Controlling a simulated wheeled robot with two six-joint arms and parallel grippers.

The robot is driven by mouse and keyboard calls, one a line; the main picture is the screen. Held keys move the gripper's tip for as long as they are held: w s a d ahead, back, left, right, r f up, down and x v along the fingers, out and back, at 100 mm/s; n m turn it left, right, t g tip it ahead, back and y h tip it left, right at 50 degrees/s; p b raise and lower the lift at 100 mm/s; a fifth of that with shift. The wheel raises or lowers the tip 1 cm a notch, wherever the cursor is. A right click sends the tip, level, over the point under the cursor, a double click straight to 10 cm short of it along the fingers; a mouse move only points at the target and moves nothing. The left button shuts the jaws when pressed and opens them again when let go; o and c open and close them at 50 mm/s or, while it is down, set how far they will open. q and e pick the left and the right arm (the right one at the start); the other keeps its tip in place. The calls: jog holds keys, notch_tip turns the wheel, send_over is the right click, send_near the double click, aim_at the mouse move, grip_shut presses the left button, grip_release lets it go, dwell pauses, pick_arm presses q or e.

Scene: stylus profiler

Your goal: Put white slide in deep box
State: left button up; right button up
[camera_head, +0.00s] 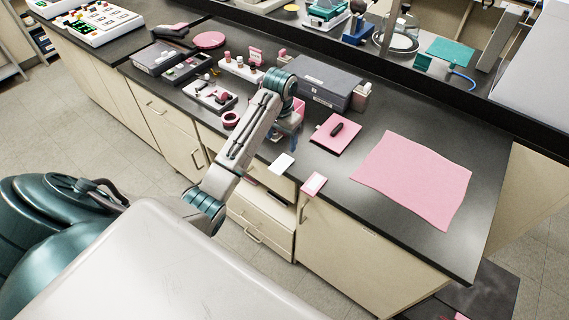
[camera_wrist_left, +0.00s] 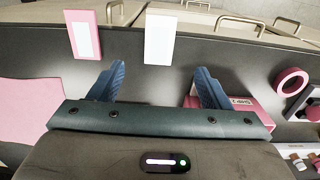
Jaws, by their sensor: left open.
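The white slide (camera_head: 281,164) lies flat at the front edge of the dark bench. In the left wrist view the white slide (camera_wrist_left: 159,40) lies just beyond my left gripper (camera_wrist_left: 158,82), between the lines of the two blue fingers. The fingers are wide apart with nothing between them. In the head view my left gripper (camera_head: 286,137) is low over the bench, just behind the slide and partly hidden by my arm. A grey box (camera_head: 155,57) and a lower dark open tray (camera_head: 187,69) stand at the back left; I cannot tell which is the deep box. My right gripper is out of view.
A pink-bordered slide (camera_head: 313,184) lies right of the white slide. A pink pad (camera_head: 335,134) with a dark item and a large pink sheet (camera_head: 415,177) lie further right. A pink ring (camera_head: 231,119) and a large grey case (camera_head: 318,80) are near my gripper.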

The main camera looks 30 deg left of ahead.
aim_at(282, 163)
pick_arm(q)
notch_tip(282, 163, down, 3)
jog(key=shift+r+b, duration=0.15)
jog(key=shift+b, duration=0.85)
notch_tip(282, 163, down, 2)
jog(key=shift+w+p, duration=0.1)
jog(key=shift+p, duration=0.3)
notch_tip(282, 163, down, 5)
jog(key=p, duration=0.3)
jog(key=shift+w+r, duration=0.1)
jog(key=shift+r, duration=0.05)
jog(key=shift+w+f, duration=0.1)
jog(key=shift+f, duration=0.4)
jog(key=c, duration=1.1)
jog(key=shift+c, duration=0.2)
jog(key=shift+r, duration=0.15)
